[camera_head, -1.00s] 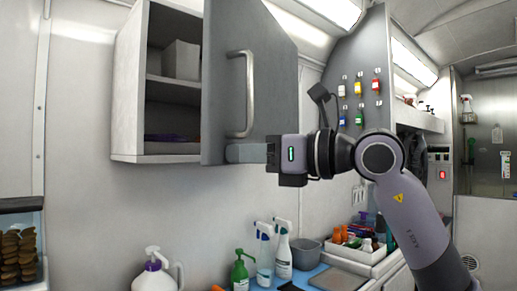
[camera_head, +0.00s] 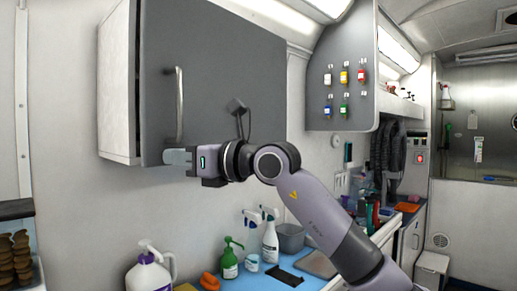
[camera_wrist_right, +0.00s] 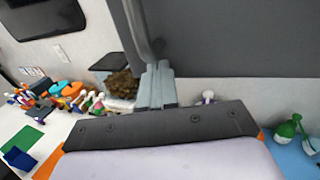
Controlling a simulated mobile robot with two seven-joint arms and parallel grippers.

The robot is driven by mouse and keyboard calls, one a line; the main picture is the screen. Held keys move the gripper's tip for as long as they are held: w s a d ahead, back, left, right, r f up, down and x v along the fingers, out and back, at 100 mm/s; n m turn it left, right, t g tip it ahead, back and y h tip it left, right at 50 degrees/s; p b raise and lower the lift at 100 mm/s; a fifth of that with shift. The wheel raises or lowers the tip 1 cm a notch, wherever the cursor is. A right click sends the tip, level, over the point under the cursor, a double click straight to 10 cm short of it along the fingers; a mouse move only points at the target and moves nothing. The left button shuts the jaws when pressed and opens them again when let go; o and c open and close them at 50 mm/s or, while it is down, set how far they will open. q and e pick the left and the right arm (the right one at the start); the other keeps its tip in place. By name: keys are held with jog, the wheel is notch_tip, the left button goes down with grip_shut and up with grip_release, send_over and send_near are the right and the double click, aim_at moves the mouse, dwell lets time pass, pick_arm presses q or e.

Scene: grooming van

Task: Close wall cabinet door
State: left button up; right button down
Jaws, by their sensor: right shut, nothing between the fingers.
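The wall cabinet (camera_head: 117,85) hangs at the upper left of the head view. Its grey door (camera_head: 225,85) now covers most of the front, and the shelves inside are hidden. A narrow dark strip shows along the door's handle-side edge; I cannot tell whether the door is fully flush. The bar handle (camera_head: 180,105) is near that edge. My right gripper (camera_head: 176,157) is shut and empty at the door's lower corner, below the handle. In the wrist view its fingers (camera_wrist_right: 157,86) are together beside the door's lower edge and the handle (camera_wrist_right: 138,35). My left gripper is out of view.
Below, a blue counter holds a white jug (camera_head: 150,272), a green pump bottle (camera_head: 229,260), a white spray bottle (camera_head: 270,242) and a grey bowl (camera_head: 290,238). A grey panel with several small coloured bottles (camera_head: 343,75) is to the right.

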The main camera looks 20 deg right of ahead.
jog(key=shift+m+t+h, duration=0.6)
jog(key=shift+h, duration=0.2)
jog(key=p+x, duration=0.1)
jog(key=x, duration=0.3)
jog(key=shift+w+r, duration=0.1)
jog(key=shift+w, duration=0.3)
jog(key=shift+w+r, duration=0.1)
jog(key=shift+r, duration=0.05)
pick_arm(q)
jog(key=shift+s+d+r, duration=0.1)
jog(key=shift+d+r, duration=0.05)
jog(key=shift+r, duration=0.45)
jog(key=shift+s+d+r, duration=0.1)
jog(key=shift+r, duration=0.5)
pick_arm(e)
jog(key=shift+d+r+t, duration=0.1)
jog(key=shift+r+t, duration=0.05)
jog(key=shift+t, duration=0.15)
